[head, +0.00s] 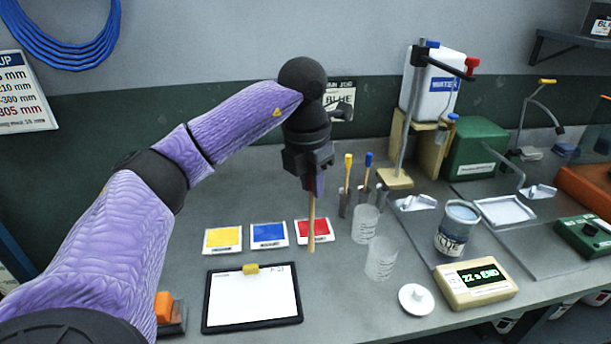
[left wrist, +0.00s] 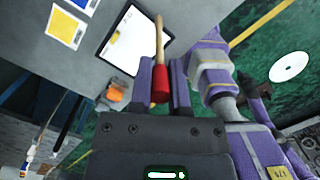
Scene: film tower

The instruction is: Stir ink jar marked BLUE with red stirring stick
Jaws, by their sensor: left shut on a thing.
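My left gripper (head: 314,184) is shut on the red stirring stick (head: 311,225) and holds it upright, pale wooden shaft pointing down, in front of the red card. In the left wrist view the stick's red end (left wrist: 160,84) sits between the fingers of the left gripper (left wrist: 161,72). The ink jar marked BLUE (head: 453,243) stands upright and open, blue ink showing at its top, to the right of the stick and apart from it. A white lid (head: 416,299) lies on the bench in front of the jar. My right gripper is not seen.
Two clear cups (head: 381,258) stand between the stick and the jar. Sticks with yellow (head: 348,165) and blue (head: 367,165) ends stand in holders behind. A timer (head: 475,283) is before the jar; a clipboard (head: 252,298) lies front left. A metal stand (head: 405,120) rises behind.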

